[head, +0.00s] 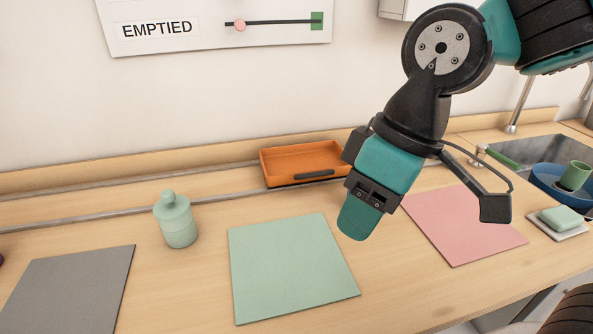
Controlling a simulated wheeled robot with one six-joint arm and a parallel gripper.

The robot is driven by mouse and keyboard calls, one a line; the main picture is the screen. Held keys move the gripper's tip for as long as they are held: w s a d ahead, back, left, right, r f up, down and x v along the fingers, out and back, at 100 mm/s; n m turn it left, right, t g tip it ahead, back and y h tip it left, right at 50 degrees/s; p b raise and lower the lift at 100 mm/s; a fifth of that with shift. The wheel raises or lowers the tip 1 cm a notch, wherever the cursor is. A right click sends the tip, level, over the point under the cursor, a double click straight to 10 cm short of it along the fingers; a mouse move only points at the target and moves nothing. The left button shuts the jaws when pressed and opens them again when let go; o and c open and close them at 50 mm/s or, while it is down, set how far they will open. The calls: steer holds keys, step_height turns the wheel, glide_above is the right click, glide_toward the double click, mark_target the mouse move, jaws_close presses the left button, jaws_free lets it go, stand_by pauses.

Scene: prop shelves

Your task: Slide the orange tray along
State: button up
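The orange tray (290,166) is shallow and has a dark handle (314,174) on its front side. It sits at the back of the counter, on the metal rail line (100,213) that runs along the wall. Its right end is partly hidden behind my gripper. My gripper (358,218) points down over the counter, in front and to the right of the tray in the picture. Its teal finger end shows, but the view does not show a gap between two fingers. Nothing is seen held in it.
A pale green jar (177,220) stands left of the tray. Grey (68,290), green (290,268) and pink (463,224) mats lie along the counter. A sink (545,160) and a soap dish (560,228) are at right. A wall panel (210,24) reads "EMPTIED".

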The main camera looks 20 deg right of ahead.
steer(key=w+d+r+n+t+h+b, duration=0.15)
steer(key=w+n, duration=0.35)
steer(key=w, duration=0.7)
steer(key=w+d+r+n+h+b, duration=0.1)
steer(key=w+r+n+h+b, duration=0.2)
steer(key=w, duration=0.9)
steer(key=n+b, duration=0.1)
glide_toward(313, 173)
steer(key=shift+y, duration=0.45)
steer(key=f, duration=0.2)
steer(key=w+f, duration=0.1)
steer(key=f, duration=0.5)
steer(key=shift+w+d+f, duration=0.2)
steer(key=shift+d+f, duration=0.05)
steer(key=shift+d, duration=0.15)
jaws_close()
